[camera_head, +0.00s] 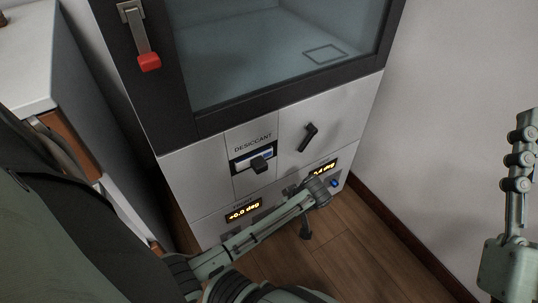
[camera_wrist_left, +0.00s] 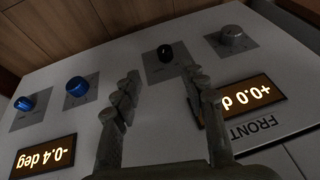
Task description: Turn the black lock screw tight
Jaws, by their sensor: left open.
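The black lock screw (camera_wrist_left: 165,52) is a small dark round knob on a grey plate on the cabinet's pale panel, in the left wrist view. My left gripper (camera_wrist_left: 160,78) is open, with its two fingers on either side of the line to the screw and a visible gap between them. The screw appears beyond the fingertips; I cannot tell the exact distance or any contact. In the head view my left gripper (camera_head: 318,190) is low in front of the cabinet and hides the screw. My right gripper (camera_head: 520,152) is at the right edge, away from the cabinet, seen side-on.
Blue knobs (camera_wrist_left: 76,87) and a grey knob (camera_wrist_left: 232,35) flank the screw. Lit displays read -0.4 deg (camera_wrist_left: 45,157) and +0.0 deg (camera_head: 243,211). Above are a desiccant drawer handle (camera_head: 260,164) and a black lever (camera_head: 308,137). A white cabinet (camera_head: 40,55) stands left.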

